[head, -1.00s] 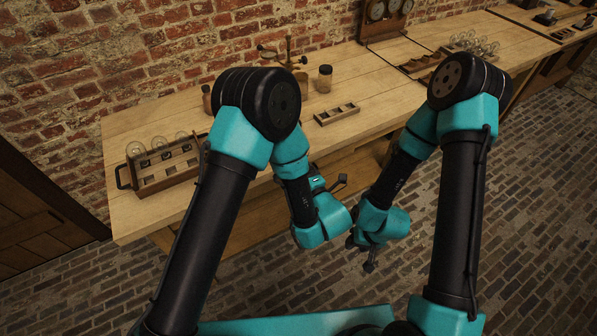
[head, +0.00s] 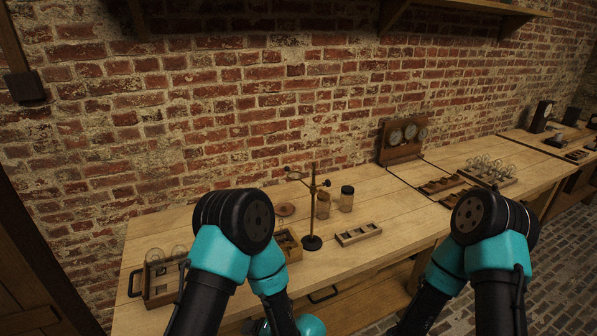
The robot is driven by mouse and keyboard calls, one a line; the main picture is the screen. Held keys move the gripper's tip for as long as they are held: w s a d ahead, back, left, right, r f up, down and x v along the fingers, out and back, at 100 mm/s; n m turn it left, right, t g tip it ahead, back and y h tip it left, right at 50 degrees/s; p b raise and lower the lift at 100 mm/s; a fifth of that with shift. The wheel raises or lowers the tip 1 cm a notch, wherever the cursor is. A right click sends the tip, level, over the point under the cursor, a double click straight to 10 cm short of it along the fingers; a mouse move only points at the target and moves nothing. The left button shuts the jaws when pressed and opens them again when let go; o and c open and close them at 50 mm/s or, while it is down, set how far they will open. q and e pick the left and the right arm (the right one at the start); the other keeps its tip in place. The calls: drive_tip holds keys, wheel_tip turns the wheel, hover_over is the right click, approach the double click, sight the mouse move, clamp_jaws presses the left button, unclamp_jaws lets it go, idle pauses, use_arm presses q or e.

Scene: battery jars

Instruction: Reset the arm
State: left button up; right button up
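My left arm (head: 235,225) and my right arm (head: 490,235) show in the lower part of the head view, both bent in front of the bench. Neither gripper can be seen; both are below the bottom edge of the picture. A wooden crate (head: 160,288) with a handle and glass bulbs sits at the left end, partly hidden by my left arm.
A wooden box (head: 290,247) shows just right of my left arm. A gauge panel (head: 402,140) stands against the brick wall. A tray of glass bulbs (head: 487,172) sits on the right bench. A shelf (head: 470,8) hangs above.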

use_arm(q)
drive_tip(key=s+a+f+n+g+h, duration=0.4)
drive_tip(key=s+n, duration=0.3)
drive_tip(key=n, duration=0.4)
drive_tip(key=s+a+f+n+g+h, duration=0.1)
drive_tip(key=s+f+n+g+h, duration=0.2)
drive_tip(key=s+n+g+h, duration=0.55)
drive_tip(key=w+a+n+t+h, duration=0.1)
drive_tip(key=n+t, duration=0.3)
drive_tip(key=n, duration=0.7)
drive_tip(key=w+a+f+n+t+h, duration=0.1)
drive_tip(key=w+a+n+t, duration=0.2)
drive_tip(key=n, duration=0.8)
drive_tip(key=shift+a+t, duration=0.8)
drive_tip(key=shift+t, duration=0.45)
drive_tip(key=shift+w, duration=0.15)
